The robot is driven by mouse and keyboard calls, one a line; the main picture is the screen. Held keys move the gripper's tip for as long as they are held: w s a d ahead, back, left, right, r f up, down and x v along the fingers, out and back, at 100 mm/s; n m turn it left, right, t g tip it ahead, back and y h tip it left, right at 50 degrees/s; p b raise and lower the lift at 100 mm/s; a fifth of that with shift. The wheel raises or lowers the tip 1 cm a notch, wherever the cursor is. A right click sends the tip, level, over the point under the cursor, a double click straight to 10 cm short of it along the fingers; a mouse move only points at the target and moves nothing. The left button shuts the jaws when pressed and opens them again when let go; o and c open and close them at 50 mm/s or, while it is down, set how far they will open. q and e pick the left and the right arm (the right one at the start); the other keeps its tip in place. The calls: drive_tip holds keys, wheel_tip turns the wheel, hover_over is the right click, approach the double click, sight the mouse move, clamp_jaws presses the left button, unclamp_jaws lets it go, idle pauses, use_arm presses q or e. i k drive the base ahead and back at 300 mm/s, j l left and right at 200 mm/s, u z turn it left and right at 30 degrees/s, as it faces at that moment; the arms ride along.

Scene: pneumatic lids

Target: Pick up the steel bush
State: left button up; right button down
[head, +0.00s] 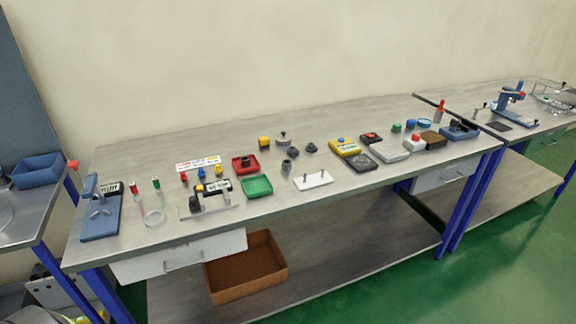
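Several small grey metal parts stand in the middle of the long workbench (350,125). A short upright grey cylinder (286,166) stands just right of the green tray (257,186), and it may be the steel bush. A dark grey part (292,153) stands close behind it. A flat grey part with a knob (283,139) and a dark round part (310,147) stand further back. They are too small to tell for certain which one is the steel bush. Neither of my grippers is in view.
A red tray (245,170) holding a dark part, a white plate with pegs (313,180) and a yellow box (344,147) surround these parts. A blue press (101,218) stands at the left end. A brown crate (245,290) sits on the lower shelf. The bench's back strip is mostly clear.

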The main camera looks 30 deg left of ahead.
sight(287, 165)
drive_tip(key=i+u, duration=0.1)
drive_tip(key=u, duration=0.3)
drive_tip(key=i+l+u, duration=0.1)
drive_tip(key=u, duration=0.25)
drive_tip(key=i+l+u, duration=0.15)
drive_tip(key=u, duration=0.25)
